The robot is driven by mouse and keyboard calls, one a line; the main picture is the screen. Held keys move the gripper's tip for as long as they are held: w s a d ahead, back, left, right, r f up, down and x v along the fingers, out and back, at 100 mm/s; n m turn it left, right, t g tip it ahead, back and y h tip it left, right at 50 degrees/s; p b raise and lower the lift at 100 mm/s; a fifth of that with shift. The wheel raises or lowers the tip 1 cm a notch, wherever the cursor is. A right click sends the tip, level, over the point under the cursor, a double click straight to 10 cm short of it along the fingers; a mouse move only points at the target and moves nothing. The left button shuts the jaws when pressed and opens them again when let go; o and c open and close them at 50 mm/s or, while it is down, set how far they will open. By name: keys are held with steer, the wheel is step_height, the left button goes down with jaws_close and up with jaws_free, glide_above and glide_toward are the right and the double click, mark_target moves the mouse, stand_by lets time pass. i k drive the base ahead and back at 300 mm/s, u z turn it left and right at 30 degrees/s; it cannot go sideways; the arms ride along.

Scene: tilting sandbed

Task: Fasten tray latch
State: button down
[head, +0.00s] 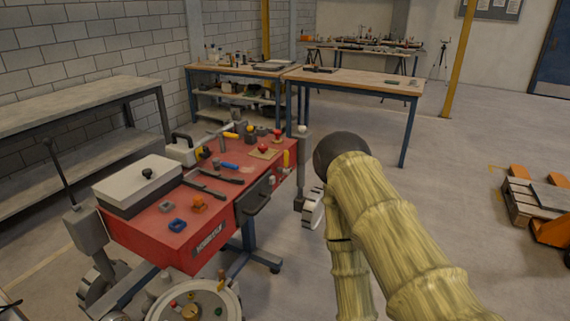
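A red wheeled bench (150,236) stands left of centre; it may be the tilting sandbed. A pale lidded box (135,187) with a black knob sits at its left end. Dark flat bars (205,187) lie across its middle. A dark front panel with a black bar handle (258,203) is on its near right side. I cannot make out which part is the tray latch. My sleeved arm (395,235) rises at the right of the bench, its dark rounded joint at the top. My gripper does not show.
Small red, orange and blue parts lie on the bench top. A round tray (213,305) of small parts is low in front. A grey shelf bench (70,105) stands left, wooden tables (365,78) behind. A pallet (530,207) is at right. Floor right of my arm is open.

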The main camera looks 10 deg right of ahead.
mark_target(286, 171)
steer(key=k, duration=0.65)
steer(key=z, duration=0.95)
steer(key=i, duration=1.6)
steer(key=u, duration=0.8)
